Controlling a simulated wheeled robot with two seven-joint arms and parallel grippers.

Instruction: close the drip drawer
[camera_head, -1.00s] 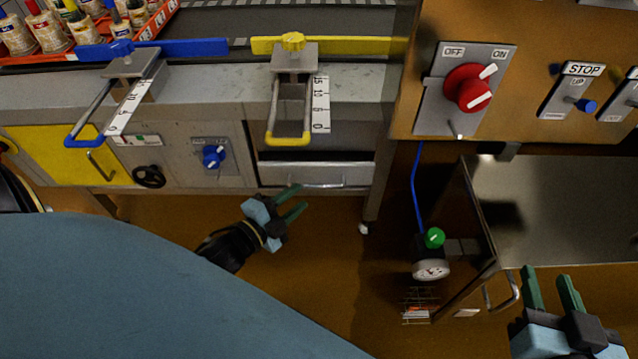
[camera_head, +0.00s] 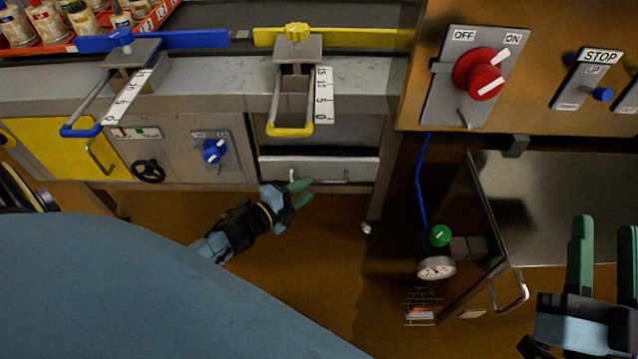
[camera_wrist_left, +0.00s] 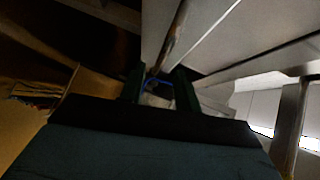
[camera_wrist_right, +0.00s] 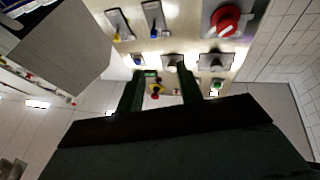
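The drip drawer (camera_head: 335,166) is a grey metal drawer low in the bench, below the yellow-ended lever; a darker recess shows above its front. A thin bar handle (camera_head: 335,181) runs along its lower front. My left gripper (camera_head: 306,192) is just below the left end of this handle, its fingers slightly apart. In the left wrist view my left gripper (camera_wrist_left: 160,85) has a gap between its fingers, and a metal bar (camera_wrist_left: 172,40) runs ahead of that gap; contact cannot be told. My right gripper (camera_head: 604,240) is open and empty at the lower right.
A blue lever (camera_head: 190,46) and a yellow lever (camera_head: 350,38) lie above the bench front. A control panel with a red switch (camera_head: 478,76) is at the right. A metal cart (camera_head: 570,200) and a gauge (camera_head: 436,268) stand below it.

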